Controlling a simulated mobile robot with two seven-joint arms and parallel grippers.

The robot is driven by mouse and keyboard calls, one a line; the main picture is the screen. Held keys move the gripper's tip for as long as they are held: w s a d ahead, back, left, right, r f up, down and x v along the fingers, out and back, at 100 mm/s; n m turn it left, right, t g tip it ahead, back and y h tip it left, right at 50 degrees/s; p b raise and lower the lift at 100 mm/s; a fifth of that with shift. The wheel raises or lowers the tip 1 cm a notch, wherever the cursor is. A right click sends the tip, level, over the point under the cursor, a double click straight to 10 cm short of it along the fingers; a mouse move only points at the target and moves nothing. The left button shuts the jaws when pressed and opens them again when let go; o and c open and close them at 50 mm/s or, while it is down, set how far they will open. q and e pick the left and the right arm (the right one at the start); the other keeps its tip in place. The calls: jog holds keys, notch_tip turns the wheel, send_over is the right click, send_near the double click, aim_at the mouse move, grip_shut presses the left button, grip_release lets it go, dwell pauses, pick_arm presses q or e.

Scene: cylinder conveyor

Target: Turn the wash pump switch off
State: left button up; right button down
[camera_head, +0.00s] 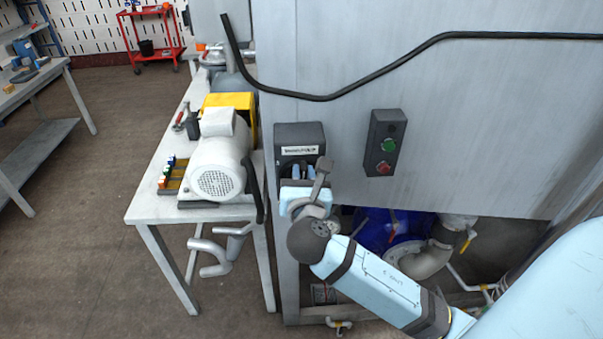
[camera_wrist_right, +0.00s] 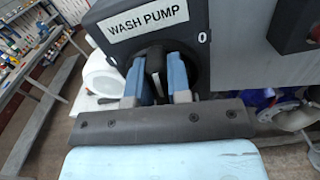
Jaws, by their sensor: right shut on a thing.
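The wash pump switch (camera_head: 300,133) is a dark grey box with a white label on the grey cabinet's front. In the right wrist view its label (camera_wrist_right: 146,20) reads WASH PUMP. A "0" mark shows on the right of its face. My right gripper (camera_head: 303,171) is at the lower part of the box. In the right wrist view its two blue fingers (camera_wrist_right: 158,72) are shut on the black switch handle (camera_wrist_right: 154,62), one on each side. The handle stands close to upright in this view. The handle's base is partly hidden by the fingers. My left gripper is not in view.
A control box (camera_head: 384,143) with a green and a red button is right of the switch. A black cable (camera_head: 320,97) runs above. A white motor (camera_head: 220,158) sits on a bench (camera_head: 150,209) at the left. Pipes (camera_head: 425,262) lie below the cabinet.

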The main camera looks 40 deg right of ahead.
jog(key=m, duration=0.2)
jog(key=shift+s+d+m+p, duration=0.15)
jog(key=shift+d+m+p, duration=0.1)
jog(key=shift+m+p, duration=0.05)
jog(key=m+b, duration=0.1)
jog(key=m, duration=0.3)
jog(key=d+f+m+b, duration=0.1)
jog(key=m, duration=0.4)
jog(key=f+m+b, duration=0.1)
jog(key=m, duration=0.4)
jog(key=shift+s+d+f, duration=0.15)
jog(key=shift+s+f, duration=0.05)
jog(key=shift+s, duration=0.2)
jog(key=shift+b, duration=0.3)
jog(key=c, duration=1.1)
grip_release()
jog(key=shift+o, duration=0.2)
